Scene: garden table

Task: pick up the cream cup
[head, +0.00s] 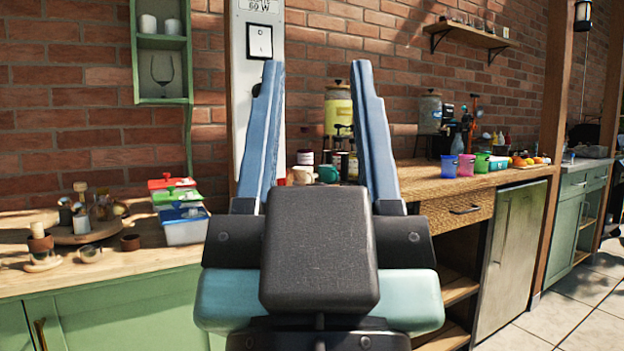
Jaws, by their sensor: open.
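My gripper (317,80) fills the middle of the head view. Its two blue fingers point up and stand wide apart, with nothing held between them. A small cream cup (300,175) shows in the gap between the fingers, farther off on the wooden counter and close to the left finger. Its lower part is hidden behind my gripper's dark body. How far the cup is from the fingers is hard to tell from this view.
A green cup (328,174) is right beside the cream one, with dark jars (343,160) behind. Stacked lidded boxes (184,222) stand left on the counter. Coloured cups (466,165) and fruit (527,161) stand right. A brick wall closes the back.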

